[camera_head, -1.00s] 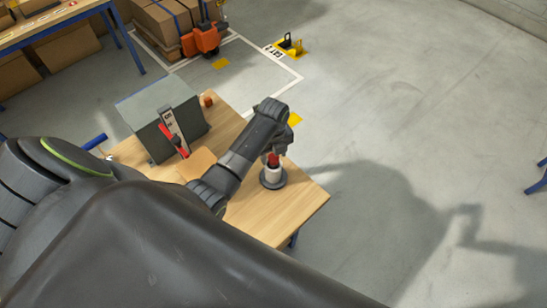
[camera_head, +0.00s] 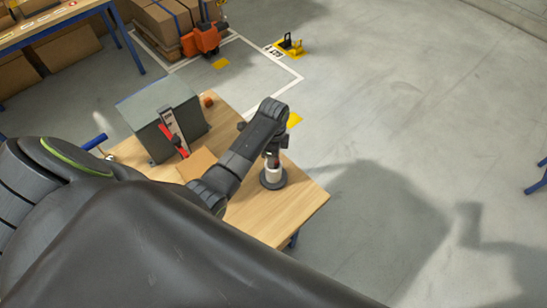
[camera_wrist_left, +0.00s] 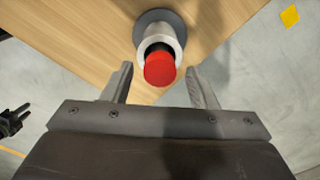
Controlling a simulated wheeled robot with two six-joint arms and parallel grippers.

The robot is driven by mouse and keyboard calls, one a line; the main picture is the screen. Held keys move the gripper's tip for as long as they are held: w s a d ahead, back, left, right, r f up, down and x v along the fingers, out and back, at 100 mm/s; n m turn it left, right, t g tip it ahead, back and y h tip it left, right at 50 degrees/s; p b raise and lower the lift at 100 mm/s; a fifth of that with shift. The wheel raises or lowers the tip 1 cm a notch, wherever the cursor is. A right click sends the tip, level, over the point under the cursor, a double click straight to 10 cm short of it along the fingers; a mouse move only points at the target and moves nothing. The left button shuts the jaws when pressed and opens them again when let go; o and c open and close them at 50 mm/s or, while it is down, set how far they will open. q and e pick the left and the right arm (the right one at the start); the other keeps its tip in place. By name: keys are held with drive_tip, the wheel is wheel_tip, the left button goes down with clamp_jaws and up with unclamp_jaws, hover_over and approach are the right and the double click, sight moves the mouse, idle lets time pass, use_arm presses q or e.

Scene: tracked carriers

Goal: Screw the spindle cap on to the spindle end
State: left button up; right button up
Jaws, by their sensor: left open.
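The spindle cap (camera_wrist_left: 160,68) is red and round and sits at the top of the spindle end, in line with it; how far it is threaded on cannot be told. The spindle end (camera_wrist_left: 146,28) is a pale cylinder with a dark band under the cap. It stands upright on a dark round base near the table's right corner, and also shows in the head view (camera_head: 272,175). My left gripper (camera_wrist_left: 160,70) is open, its fingertips on either side of the cap with gaps. A dark jaw-like part at the wrist view's left edge may be my right gripper (camera_wrist_left: 12,121).
The wooden table (camera_head: 290,207) carries a grey box-like stand (camera_head: 160,105) with a red-handled part in front and a small red-brown piece (camera_head: 208,101) behind. Bare tabletop surrounds the spindle base. Open floor lies right of the table.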

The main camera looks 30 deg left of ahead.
use_arm(q)
drive_tip(key=n, duration=0.6)
drive_tip(key=shift+n, duration=0.3)
drive_tip(key=n, duration=0.5)
drive_tip(key=shift+n, duration=0.3)
drive_tip(key=shift+c, duration=0.3)
drive_tip(key=c, duration=0.8)
drive_tip(key=m, duration=0.7)
drive_tip(key=shift+m, duration=1.4)
